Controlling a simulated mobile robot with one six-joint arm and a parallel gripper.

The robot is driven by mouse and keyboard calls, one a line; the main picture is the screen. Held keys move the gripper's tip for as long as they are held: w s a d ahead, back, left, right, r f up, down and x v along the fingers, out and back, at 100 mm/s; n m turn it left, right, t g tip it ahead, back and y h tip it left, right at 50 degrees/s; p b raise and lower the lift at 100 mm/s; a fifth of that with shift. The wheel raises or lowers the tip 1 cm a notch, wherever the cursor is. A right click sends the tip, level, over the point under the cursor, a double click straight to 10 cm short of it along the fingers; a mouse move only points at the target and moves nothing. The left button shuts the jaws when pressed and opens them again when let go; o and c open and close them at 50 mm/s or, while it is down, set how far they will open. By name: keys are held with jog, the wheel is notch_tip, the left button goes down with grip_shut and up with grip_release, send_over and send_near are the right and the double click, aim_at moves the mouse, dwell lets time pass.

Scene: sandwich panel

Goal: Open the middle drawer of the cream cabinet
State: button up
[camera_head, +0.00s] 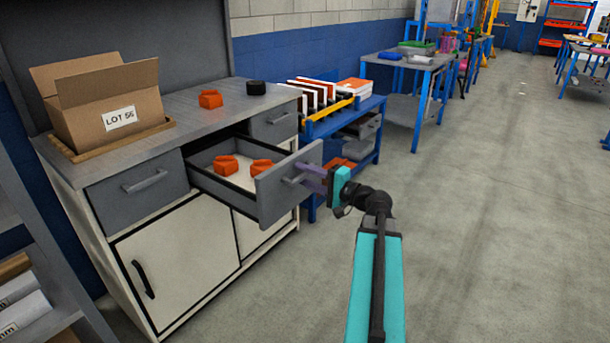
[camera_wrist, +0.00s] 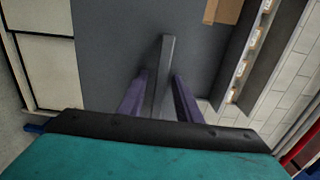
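The cream cabinet (camera_head: 175,262) has a grey top and a row of grey drawers. Its middle drawer (camera_head: 221,200) stands pulled well out, with orange parts (camera_head: 262,166) inside. The grey handle (camera_head: 297,178) on the drawer front (camera_head: 276,194) also shows in the wrist view (camera_wrist: 165,60). My gripper (camera_head: 312,178) is at this handle. In the wrist view its two purple fingers (camera_wrist: 161,80) lie on either side of the bar, with a narrow gap visible on each side, so it looks open around the handle.
The left drawer (camera_head: 138,190) and right drawer (camera_head: 274,122) are shut. On the top stand a cardboard box (camera_head: 110,105), an orange part (camera_head: 210,99) and a black round thing (camera_head: 256,88). A blue shelf cart (camera_head: 372,140) stands close behind. The floor on the right is clear.

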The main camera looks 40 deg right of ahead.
jog(key=p+v, duration=0.4)
jog(key=v, duration=0.9)
jog(key=shift+s, duration=0.35)
jog(key=shift+d, duration=0.1)
dwell(0.4)
